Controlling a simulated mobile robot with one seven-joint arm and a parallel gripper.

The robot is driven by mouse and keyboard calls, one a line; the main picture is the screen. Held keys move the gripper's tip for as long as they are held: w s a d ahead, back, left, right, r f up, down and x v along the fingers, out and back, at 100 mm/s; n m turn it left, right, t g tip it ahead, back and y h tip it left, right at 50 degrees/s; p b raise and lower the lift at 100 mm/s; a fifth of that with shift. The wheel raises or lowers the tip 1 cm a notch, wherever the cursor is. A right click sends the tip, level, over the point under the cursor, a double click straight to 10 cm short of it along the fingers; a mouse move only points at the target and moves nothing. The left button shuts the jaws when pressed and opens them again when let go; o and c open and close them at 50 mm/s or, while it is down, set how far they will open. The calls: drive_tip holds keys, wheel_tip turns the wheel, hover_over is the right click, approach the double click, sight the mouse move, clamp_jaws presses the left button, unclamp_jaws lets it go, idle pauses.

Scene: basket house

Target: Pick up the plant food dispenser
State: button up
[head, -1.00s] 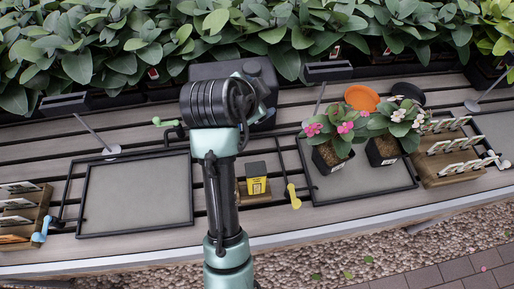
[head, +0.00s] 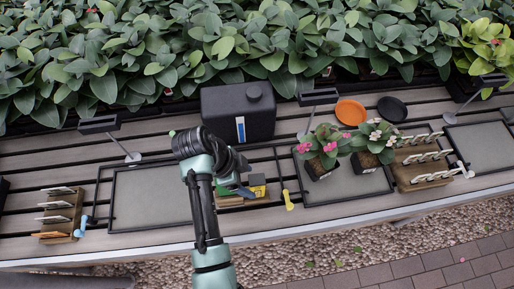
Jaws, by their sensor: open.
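A small box (head: 257,183) with a dark top and yellow front stands on a low wooden stand (head: 229,201) at the middle of the slatted table. I take it to be the plant food dispenser, but its label is too small to read. My gripper (head: 240,188) is open, seen small and partly hidden behind my arm. It is just left of the box, and I cannot tell whether they touch. Part of the stand is hidden by my arm.
A large black tank (head: 238,113) stands behind my arm. Two flowering potted plants (head: 318,166) stand on a grey tray to the right. A yellow-handled tool (head: 288,200) lies right of the box. Another grey tray (head: 150,195) is empty at left.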

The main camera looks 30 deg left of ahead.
drive_tip(key=shift+x, duration=1.2)
drive_tip(key=f, duration=0.1)
drive_tip(key=w+d+f, duration=0.1)
drive_tip(key=f, duration=0.1)
drive_tip(key=shift+w+d+f+p, duration=0.1)
drive_tip(key=shift+w+d+p, duration=0.3)
drive_tip(key=shift+w+d+f, duration=0.1)
drive_tip(key=shift+d+f, duration=0.05)
drive_tip(key=shift+f, duration=0.45)
drive_tip(key=shift+c, duration=0.3)
clamp_jaws()
